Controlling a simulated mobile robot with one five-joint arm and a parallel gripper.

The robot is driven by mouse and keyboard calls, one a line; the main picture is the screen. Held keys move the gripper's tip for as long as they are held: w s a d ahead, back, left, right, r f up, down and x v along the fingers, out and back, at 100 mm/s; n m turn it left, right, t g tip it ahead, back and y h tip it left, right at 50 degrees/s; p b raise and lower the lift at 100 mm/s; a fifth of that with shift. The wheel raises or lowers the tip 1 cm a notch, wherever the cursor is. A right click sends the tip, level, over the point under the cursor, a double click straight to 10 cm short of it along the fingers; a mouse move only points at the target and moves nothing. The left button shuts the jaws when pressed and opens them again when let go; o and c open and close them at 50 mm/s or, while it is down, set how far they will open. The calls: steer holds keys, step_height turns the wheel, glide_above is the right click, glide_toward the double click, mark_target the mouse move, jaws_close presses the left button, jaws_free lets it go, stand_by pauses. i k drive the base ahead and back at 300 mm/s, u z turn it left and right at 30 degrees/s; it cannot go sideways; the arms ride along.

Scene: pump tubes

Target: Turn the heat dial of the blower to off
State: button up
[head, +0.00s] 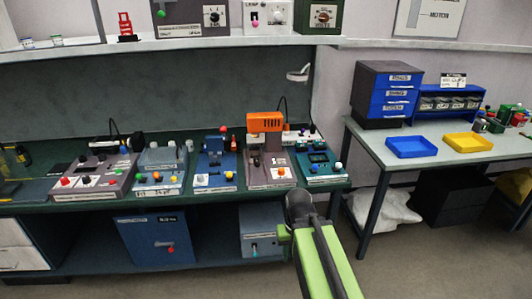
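I cannot tell for sure which unit is the blower, because the labels are too small to read. A unit with an orange, slotted top part (264,122) stands on the bench, with small knobs on its grey base (271,176). Boxes with round dials stand on the upper shelf: a dark grey one (180,14), a white one (268,17) and a dark green one (320,16) with a reddish dial. My gripper (297,197) is the dark end of my green arm, by the bench's front edge below the orange-topped unit. Its fingers cannot be made out.
Several control panels line the green bench (100,203). A blue cabinet (152,240) and a grey-blue box (261,232) stand underneath. At right, a table (440,159) holds drawers (388,92), a blue tray (411,147) and a yellow tray (467,142). Floor is open in front.

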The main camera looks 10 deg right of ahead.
mark_target(281, 171)
steer(key=z, duration=0.3)
steer(key=i, duration=1.2)
steer(key=u, duration=0.3)
